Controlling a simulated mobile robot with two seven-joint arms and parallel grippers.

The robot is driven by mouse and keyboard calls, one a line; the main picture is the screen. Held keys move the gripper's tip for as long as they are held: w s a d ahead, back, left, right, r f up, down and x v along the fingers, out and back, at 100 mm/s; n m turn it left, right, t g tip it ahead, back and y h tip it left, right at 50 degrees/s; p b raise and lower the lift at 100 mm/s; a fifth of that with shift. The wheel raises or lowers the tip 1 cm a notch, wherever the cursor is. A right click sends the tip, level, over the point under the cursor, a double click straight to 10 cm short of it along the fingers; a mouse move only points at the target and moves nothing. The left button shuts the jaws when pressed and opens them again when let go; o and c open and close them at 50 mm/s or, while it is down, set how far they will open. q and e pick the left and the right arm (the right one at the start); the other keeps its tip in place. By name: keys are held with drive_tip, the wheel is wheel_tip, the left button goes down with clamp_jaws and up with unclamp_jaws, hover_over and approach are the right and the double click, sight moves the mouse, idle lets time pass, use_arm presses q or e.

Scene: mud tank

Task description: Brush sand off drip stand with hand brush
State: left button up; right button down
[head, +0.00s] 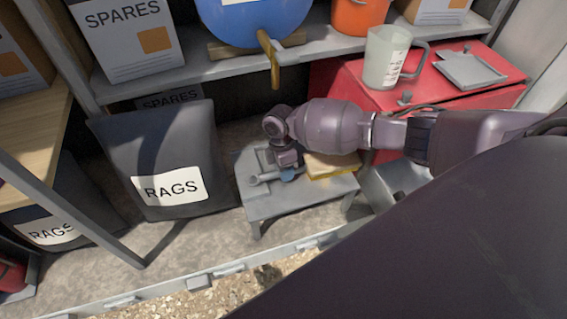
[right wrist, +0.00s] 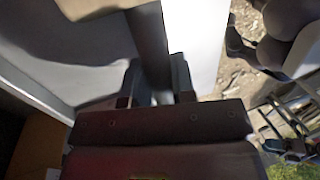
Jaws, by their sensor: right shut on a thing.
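The low grey stand, which I take for the drip stand (head: 290,206), stands on the floor below the shelf. My right gripper (head: 287,174) is over its top, pointing down. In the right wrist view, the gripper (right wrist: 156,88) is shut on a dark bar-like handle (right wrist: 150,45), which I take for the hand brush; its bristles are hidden. A bit of blue shows at the fingertips in the head view. A grey fitting (head: 263,178) and a yellow flat thing (head: 332,166) are on the stand beside the gripper. Sand on the stand cannot be made out. My left gripper is out of view.
A dark rags bag (head: 165,145) stands left of the stand. A red cabinet (head: 440,90) stands to the right, with a jug (head: 383,62) and grey tray (head: 468,70) on it. A blue barrel's tap (head: 272,60) hangs above.

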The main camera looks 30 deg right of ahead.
sight(275, 173)
drive_tip(key=shift+d+f, duration=0.1)
drive_tip(key=shift+d, duration=0.25)
drive_tip(key=shift+w+a, duration=0.1)
drive_tip(key=shift+a, duration=0.4)
drive_tip(key=shift+w+a, duration=0.15)
drive_tip(key=shift+a, duration=0.45)
drive_tip(key=shift+w+a, duration=0.15)
drive_tip(key=shift+a, duration=0.6)
drive_tip(key=shift+w+a, duration=0.15)
drive_tip(key=shift+a, duration=0.65)
drive_tip(key=shift+w+a, duration=0.15)
drive_tip(key=shift+a, duration=0.65)
drive_tip(key=shift+w+a, duration=0.2)
drive_tip(key=shift+a, duration=0.7)
drive_tip(key=shift+w+a, duration=0.2)
drive_tip(key=shift+a, duration=0.65)
drive_tip(key=shift+w, duration=0.1)
